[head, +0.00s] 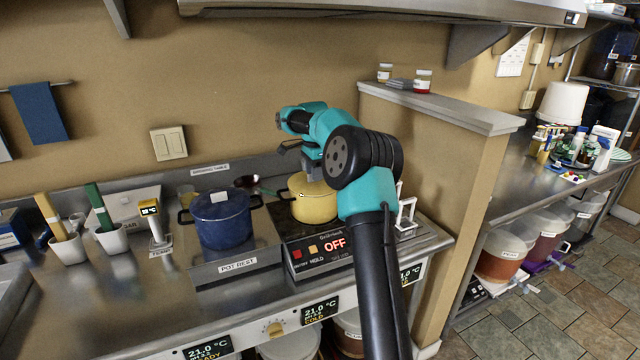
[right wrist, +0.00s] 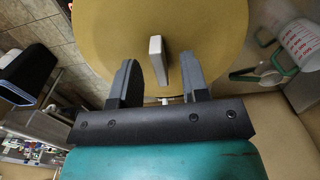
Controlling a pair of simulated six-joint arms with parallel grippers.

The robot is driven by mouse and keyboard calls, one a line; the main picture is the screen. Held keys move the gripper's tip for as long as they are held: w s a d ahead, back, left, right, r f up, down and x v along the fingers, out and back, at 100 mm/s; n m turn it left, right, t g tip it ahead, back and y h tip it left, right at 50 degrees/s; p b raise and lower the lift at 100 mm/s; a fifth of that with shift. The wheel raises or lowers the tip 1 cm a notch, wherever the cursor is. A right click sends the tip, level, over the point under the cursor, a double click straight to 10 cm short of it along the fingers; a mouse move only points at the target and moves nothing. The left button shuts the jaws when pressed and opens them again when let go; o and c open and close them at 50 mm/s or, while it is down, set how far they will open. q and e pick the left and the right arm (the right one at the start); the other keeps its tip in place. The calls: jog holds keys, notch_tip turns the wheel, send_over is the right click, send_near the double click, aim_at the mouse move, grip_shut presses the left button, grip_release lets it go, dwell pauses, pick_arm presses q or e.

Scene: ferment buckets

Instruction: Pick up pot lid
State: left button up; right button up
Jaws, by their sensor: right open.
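A yellow pot (head: 314,208) stands on the hot plate. Its yellow lid (right wrist: 205,30) fills the top of the right wrist view, with a pale upright bar handle (right wrist: 157,58) in its middle. My right gripper (head: 308,163) is above the yellow pot. In the right wrist view its two dark fingers (right wrist: 158,75) are open, with the handle between them and gaps on both sides. I cannot tell how far the tips reach down beside it. A blue pot (head: 222,222) with a blue lid (head: 219,202) stands left of it on the pot rest. My left gripper is out of view.
The hot plate (head: 335,262) shows OFF. A white stand (head: 406,212) is to its right, near a partition wall (head: 440,150). Cups with upright tools (head: 68,248) and a thermometer (head: 155,225) are left. A measuring cup (right wrist: 300,42) shows in the right wrist view.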

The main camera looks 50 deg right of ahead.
jog(key=shift+f, duration=0.2)
jog(key=shift+c, duration=0.4)
grip_shut()
